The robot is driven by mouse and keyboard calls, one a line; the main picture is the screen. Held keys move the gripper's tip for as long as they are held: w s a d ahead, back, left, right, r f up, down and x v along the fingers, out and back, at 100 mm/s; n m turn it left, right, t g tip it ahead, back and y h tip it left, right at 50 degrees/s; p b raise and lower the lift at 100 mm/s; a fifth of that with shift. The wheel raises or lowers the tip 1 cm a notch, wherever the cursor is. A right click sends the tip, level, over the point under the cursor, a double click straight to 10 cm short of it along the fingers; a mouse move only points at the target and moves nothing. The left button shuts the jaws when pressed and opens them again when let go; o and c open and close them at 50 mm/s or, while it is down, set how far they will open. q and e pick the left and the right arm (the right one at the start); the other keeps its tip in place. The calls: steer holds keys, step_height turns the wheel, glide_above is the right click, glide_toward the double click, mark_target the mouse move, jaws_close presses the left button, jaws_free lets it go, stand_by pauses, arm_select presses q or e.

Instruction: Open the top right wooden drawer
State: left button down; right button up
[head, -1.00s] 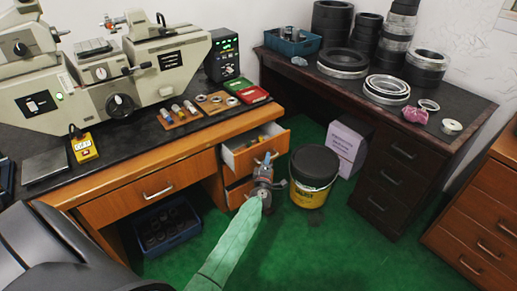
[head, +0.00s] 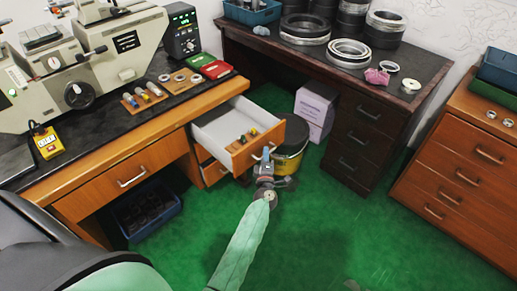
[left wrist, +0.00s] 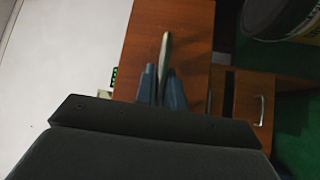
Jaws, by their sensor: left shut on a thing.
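The top right wooden drawer (head: 270,146) of the wooden desk is pulled well out, and its white inside (head: 222,126) shows. My left gripper (head: 266,158) is at the drawer's front. In the left wrist view the fingers (left wrist: 160,85) are shut on the drawer's metal handle (left wrist: 165,52), against the wooden front (left wrist: 188,32).
A black and yellow bucket (head: 289,145) stands right beside the open drawer. A dark desk (head: 350,130) and a wooden cabinet (head: 460,170) stand to the right. Green floor (head: 330,230) is clear in front.

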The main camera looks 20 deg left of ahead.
arm_select(q)
steer(key=shift+s+d, duration=0.25)
steer(key=shift+d, duration=0.2)
arm_select(e)
steer(key=shift+f, duration=0.25)
arm_select(q)
steer(key=c, duration=1.5)
jaws_free()
